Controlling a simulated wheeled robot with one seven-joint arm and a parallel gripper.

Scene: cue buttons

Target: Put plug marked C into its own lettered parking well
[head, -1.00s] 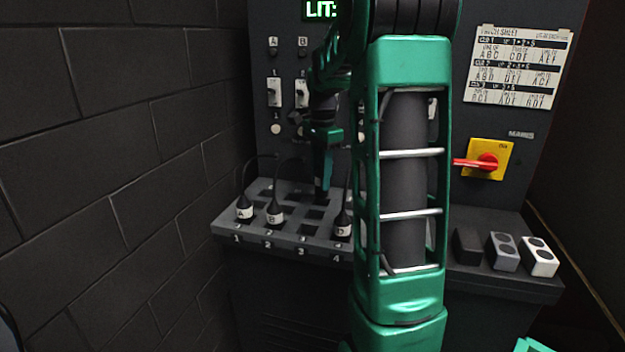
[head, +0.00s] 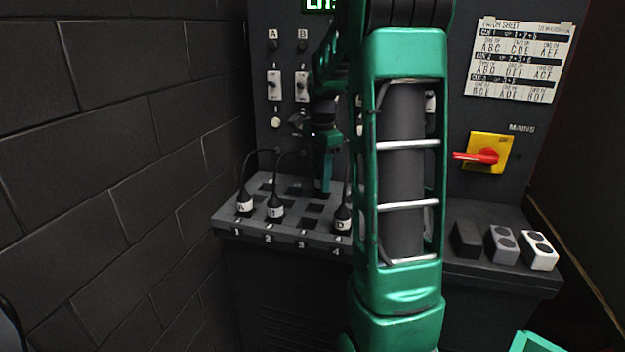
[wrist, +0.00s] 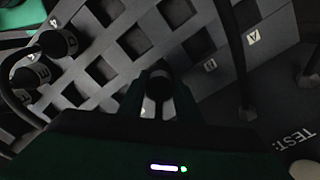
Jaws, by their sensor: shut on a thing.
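My gripper (head: 322,185) is low over the back part of the grey slotted block (head: 225,222). In the wrist view my gripper (wrist: 160,82) is shut on a dark round plug (wrist: 158,88), with a pale patch below it. No letter is readable on this plug, so I cannot confirm it is C. I cannot tell whether it sits in a well or just above. Plugs marked A (head: 244,206), B (head: 275,210) and D (head: 342,220) stand along the block's front, above the numbers. The wrist view shows square wells and small letter tags (wrist: 210,65).
Black cords rise from the standing plugs close to my gripper. A panel with switches (head: 274,86) stands behind. A red mains handle (head: 478,156) and several small blocks (head: 502,245) are at right. My own arm hides the block's right part.

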